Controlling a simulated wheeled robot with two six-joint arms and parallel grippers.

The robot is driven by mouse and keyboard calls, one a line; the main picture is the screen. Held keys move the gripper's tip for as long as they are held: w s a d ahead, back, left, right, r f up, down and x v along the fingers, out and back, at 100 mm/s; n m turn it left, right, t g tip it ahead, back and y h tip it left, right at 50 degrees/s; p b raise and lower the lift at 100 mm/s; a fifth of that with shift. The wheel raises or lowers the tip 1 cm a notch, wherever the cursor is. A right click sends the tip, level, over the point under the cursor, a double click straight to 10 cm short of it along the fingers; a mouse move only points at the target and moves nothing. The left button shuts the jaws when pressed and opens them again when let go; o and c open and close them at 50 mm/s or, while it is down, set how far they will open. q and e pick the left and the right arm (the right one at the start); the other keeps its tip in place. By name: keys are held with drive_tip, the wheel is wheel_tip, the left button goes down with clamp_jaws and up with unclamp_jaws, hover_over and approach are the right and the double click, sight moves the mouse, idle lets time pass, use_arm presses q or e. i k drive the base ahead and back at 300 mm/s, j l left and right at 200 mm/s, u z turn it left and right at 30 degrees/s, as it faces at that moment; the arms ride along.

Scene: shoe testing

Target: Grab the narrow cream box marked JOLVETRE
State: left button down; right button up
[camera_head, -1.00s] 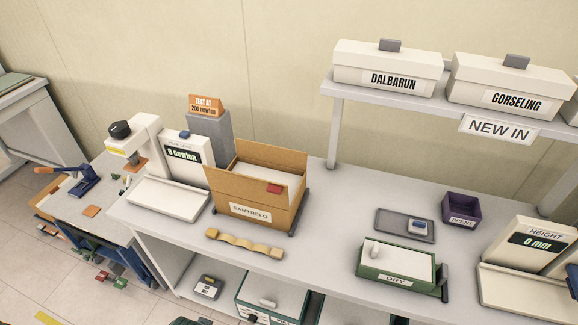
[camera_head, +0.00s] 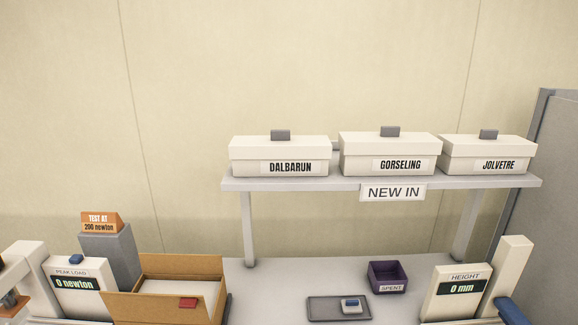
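The cream box marked JOLVETRE (camera_head: 487,156) stands at the right end of the raised grey shelf (camera_head: 380,184). It has a lid with a grey block handle on top. Two similar cream boxes stand to its left on the same shelf, marked GORSELING (camera_head: 388,158) and DALBARUN (camera_head: 280,158). The JOLVETRE box is close beside the GORSELING box. Neither of my grippers is in view.
A NEW IN sign (camera_head: 392,193) hangs from the shelf edge. Below are an open cardboard box (camera_head: 170,265), a purple SPENT bin (camera_head: 387,277), a grey tray (camera_head: 322,309), a HEIGHT gauge (camera_head: 455,293) and a PEAK LOAD gauge (camera_head: 80,288). A grey panel (camera_head: 545,190) stands at the right.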

sight(486, 153)
drive_tip(key=k+l+z, duration=0.15)
drive_tip(key=z, duration=1)
drive_tip(key=i+l+u, duration=0.1)
drive_tip(key=l, duration=0.3)
drive_tip(key=i+l, duration=0.25)
drive_tip(key=l, duration=0.15)
drive_tip(key=i+l+u, duration=0.15)
drive_tip(key=l, duration=0.25)
drive_tip(key=i+l, duration=0.15)
drive_tip(key=l, duration=0.3)
drive_tip(key=i+l+u, duration=0.15)
drive_tip(key=l, duration=0.25)
drive_tip(key=i+l, duration=0.1)
drive_tip(key=l, duration=0.35)
drive_tip(key=i+l+u, duration=0.15)
drive_tip(key=l, duration=0.3)
